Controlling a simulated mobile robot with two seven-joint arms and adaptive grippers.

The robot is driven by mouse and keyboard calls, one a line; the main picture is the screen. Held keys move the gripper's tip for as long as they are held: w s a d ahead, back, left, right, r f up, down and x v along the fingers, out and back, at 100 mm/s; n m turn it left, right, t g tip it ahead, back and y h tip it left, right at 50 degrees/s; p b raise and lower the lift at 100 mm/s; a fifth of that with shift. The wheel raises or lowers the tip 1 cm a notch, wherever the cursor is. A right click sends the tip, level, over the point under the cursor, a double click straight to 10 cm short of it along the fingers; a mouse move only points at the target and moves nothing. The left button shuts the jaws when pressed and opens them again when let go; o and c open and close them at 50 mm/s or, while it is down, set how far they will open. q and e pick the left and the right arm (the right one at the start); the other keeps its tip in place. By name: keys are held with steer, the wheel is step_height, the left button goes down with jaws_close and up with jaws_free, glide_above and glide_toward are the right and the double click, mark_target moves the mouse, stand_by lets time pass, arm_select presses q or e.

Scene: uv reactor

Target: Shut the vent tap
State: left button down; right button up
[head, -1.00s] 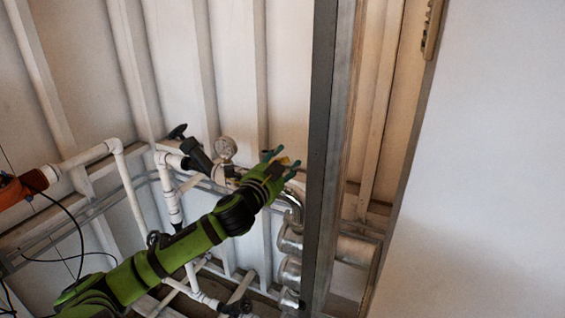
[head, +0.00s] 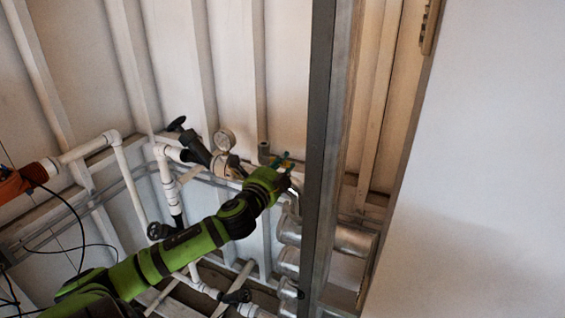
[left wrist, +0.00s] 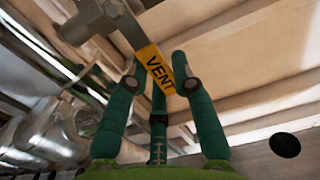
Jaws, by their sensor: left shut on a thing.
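The vent tap shows best in the left wrist view, with a grey metal body (left wrist: 100,22) at the top left and a lever bearing a yellow VENT label (left wrist: 156,67). My left gripper (left wrist: 160,82) is shut on this lever, with green fingers on both sides of it and a third finger below. In the head view my left gripper (head: 284,162) is beside the metal post, just right of a grey fitting (head: 264,149) that looks like the tap's body. The lever is mostly hidden there by my fingers. My right gripper is in neither current view.
A grey metal post (head: 322,130) stands close to the right of my left gripper. A round gauge (head: 224,139) and a black-handled valve (head: 195,150) are on white pipes to the left. Silver ducts (head: 288,232) lie below the gripper.

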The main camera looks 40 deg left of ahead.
arm_select(q)
steer(key=c, duration=1)
jaws_free()
steer(key=shift+s, duration=0.1)
steer(key=v, duration=1.2)
